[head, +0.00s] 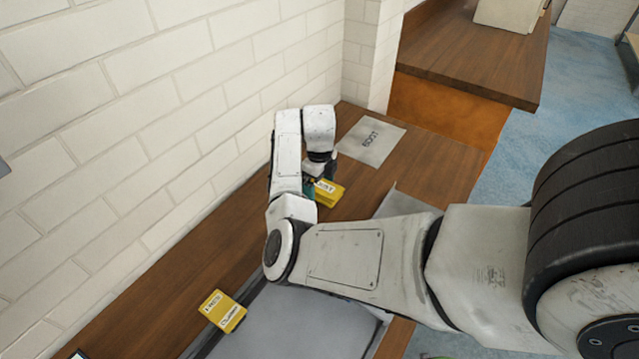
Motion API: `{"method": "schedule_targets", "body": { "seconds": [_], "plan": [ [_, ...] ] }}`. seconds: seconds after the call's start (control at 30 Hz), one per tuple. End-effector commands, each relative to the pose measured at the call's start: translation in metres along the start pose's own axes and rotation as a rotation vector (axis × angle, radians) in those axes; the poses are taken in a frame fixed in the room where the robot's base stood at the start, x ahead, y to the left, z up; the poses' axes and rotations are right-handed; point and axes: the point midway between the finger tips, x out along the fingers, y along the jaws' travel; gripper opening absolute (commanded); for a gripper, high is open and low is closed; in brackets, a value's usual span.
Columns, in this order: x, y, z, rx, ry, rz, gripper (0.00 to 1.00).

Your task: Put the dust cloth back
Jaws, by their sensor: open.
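A yellow folded piece with a white label (328,192), which may be the dust cloth, lies on the wooden counter (440,165) near the wall. My gripper (317,182) is right above and beside it, pointing down. The gripper is open, and its fingers are partly hidden by my arm and the yellow piece. I cannot tell whether they touch it. A grey rectangle with dark lettering (371,141) lies flat on the counter just beyond the gripper, with nothing on it. The lettering is too small to read surely.
A second yellow labelled piece (222,311) lies at the lower left of the counter. A grey recessed surface (290,325) is below my arm. A white brick wall (160,110) borders the counter on the left. Another wooden top (470,50) is at the back.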

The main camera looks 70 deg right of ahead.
Motion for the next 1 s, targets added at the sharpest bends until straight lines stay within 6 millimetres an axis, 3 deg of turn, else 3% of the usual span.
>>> {"method": "schedule_targets", "body": {
  "seconds": [0.27,0.7,1.0],
  "plan": [
    [-0.009,0.000,0.001,0.000,-0.001,-0.001,0.94],
    [-0.091,-0.001,0.001,0.001,-0.004,-0.001,0.94],
    [-0.122,0.000,0.000,0.000,-0.001,-0.001,0.94]
  ]
}}
